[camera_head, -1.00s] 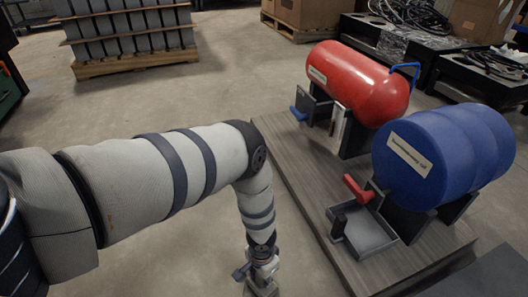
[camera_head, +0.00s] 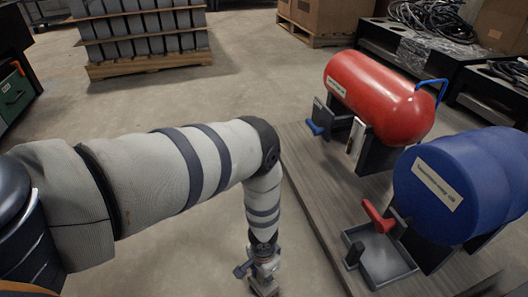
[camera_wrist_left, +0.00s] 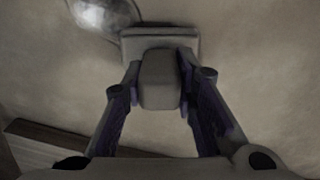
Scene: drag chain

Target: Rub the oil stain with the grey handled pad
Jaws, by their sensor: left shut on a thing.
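My left gripper (camera_head: 264,280) points down near the bottom edge of the head view, low over the concrete floor. In the left wrist view its two fingers are shut on the handle of the grey handled pad (camera_wrist_left: 160,80). The pad's flat base (camera_wrist_left: 130,45) lies beyond the fingertips; whether it touches the floor is unclear. The oil stain (camera_wrist_left: 103,12), dark and shiny, lies on the floor at the top left of the wrist view. The pad's base overlaps or sits just beside its edge. The stain does not show in the head view. My right gripper is out of view.
A wooden platform (camera_head: 310,190) stands close to the right of my gripper. It bears a red tank (camera_head: 375,95), a blue drum (camera_head: 450,190) and a grey drip tray (camera_head: 385,265). The floor left of the platform looks clear.

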